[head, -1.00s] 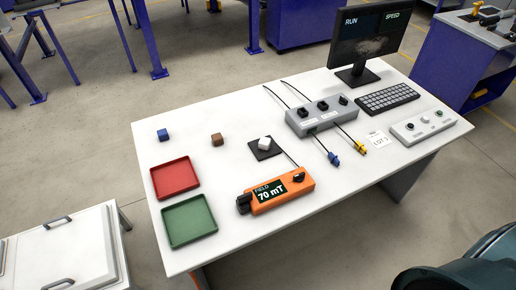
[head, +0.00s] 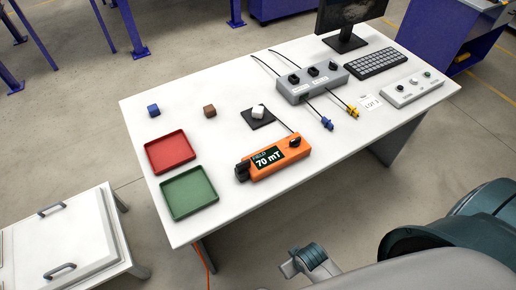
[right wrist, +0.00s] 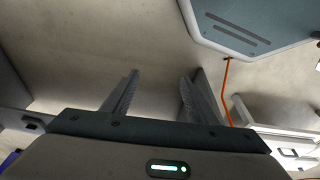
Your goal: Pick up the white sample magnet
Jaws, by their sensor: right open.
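In the head view my right arm shows at the lower right, away from the magnet. My left gripper is not in view.
A red tray (head: 170,152) and a green tray (head: 190,192) lie at the table's left. An orange field meter (head: 274,157) reading 70 mT lies in front of the magnet. A grey connector box (head: 313,83), keyboard (head: 375,64) and control panel (head: 414,90) stand to the right.

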